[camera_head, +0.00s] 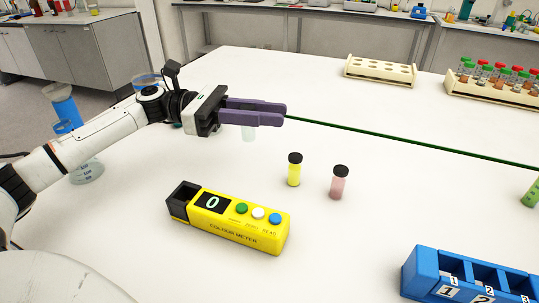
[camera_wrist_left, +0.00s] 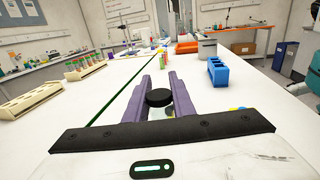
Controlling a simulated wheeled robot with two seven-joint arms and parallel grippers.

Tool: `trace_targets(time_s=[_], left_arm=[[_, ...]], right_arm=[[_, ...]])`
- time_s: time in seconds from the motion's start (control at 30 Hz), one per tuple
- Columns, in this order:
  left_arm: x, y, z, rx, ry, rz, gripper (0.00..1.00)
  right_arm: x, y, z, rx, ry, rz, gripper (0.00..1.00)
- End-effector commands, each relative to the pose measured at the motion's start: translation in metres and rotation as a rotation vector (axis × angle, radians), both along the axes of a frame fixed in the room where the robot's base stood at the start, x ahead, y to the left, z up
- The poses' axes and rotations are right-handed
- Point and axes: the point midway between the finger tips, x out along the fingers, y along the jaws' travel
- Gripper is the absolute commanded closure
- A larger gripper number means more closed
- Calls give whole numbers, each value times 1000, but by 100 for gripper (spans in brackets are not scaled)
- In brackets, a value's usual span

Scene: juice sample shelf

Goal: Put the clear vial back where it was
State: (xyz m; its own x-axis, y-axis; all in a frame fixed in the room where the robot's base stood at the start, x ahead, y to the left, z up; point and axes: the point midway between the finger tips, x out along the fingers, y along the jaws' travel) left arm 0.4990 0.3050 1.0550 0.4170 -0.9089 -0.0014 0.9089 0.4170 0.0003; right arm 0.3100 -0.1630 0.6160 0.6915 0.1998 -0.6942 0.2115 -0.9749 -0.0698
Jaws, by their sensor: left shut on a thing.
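My left gripper (camera_head: 284,113) is shut on the clear vial (camera_head: 248,133). Its pale lower part hangs below the purple fingers in the head view. Its black cap (camera_wrist_left: 159,97) shows between the fingers in the left wrist view. I cannot tell how far its base is from the table. A yellow vial (camera_head: 294,172) and a pink vial (camera_head: 339,184) stand upright to the right and nearer. The colour meter (camera_head: 240,232) lies in front, reading 0, with a black open well (camera_head: 180,199) at its left end. My right gripper is not in view.
A blue numbered rack (camera_head: 424,277) stands at lower right, beside a green vial (camera_head: 531,194) at the edge. A pale rack (camera_head: 380,70) and a rack of capped tubes (camera_head: 490,92) stand behind. A green line crosses the white table. A flask (camera_head: 88,172) stands left.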

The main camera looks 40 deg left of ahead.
Motion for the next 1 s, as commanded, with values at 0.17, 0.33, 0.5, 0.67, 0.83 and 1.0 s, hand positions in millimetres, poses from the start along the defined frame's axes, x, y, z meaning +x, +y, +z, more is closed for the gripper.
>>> trace_targets(time_s=[0.17, 0.33, 0.5, 0.67, 0.83, 1.0], left_arm=[[0, 0, -33, -3, 5, 0, 100], [0, 0, -49, -2, 5, 0, 100], [0, 0, -77, -3, 5, 1, 100], [0, 0, -92, -2, 2, 1, 100], [0, 0, -92, -1, 2, 0, 100], [0, 0, -94, -1, 2, 0, 100]], right_arm=[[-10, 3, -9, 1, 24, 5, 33], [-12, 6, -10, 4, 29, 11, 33], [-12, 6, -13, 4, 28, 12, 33], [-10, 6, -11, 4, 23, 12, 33], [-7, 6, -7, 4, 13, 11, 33], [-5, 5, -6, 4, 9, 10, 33]])
